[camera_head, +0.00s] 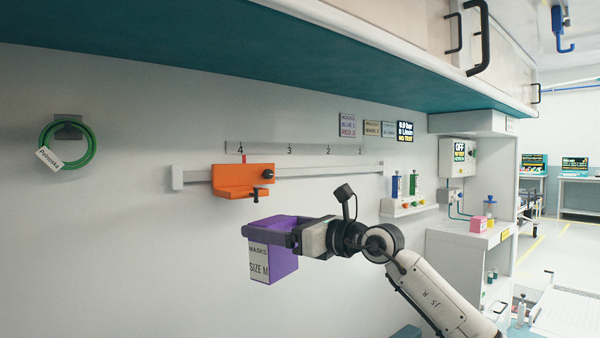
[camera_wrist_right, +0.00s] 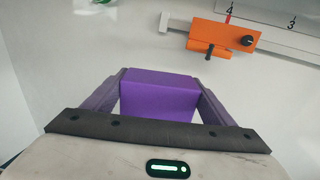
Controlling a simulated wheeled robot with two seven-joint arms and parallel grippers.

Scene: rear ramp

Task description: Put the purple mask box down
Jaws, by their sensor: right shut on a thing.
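The purple mask box (camera_head: 284,262) hangs in the air in the head view, with a white label reading MASKS, SIZE M on its front. My right gripper (camera_head: 272,238) is shut on it near its top. In the right wrist view the purple box (camera_wrist_right: 160,95) sits between the two fingers of my right gripper (camera_wrist_right: 158,100). The box is in front of the white wall, below the orange sliding bracket (camera_head: 243,182), and apart from it. The bracket also shows in the right wrist view (camera_wrist_right: 222,38). My left gripper is not in view.
The bracket rides on a wall rail (camera_head: 320,170) under a scale (camera_head: 300,149), at mark 4. A green hose coil (camera_head: 68,146) hangs at left. At right are a small shelf with bottles (camera_head: 405,208) and a white counter (camera_head: 455,236) with a pink box (camera_head: 478,224). A cabinet overhangs above.

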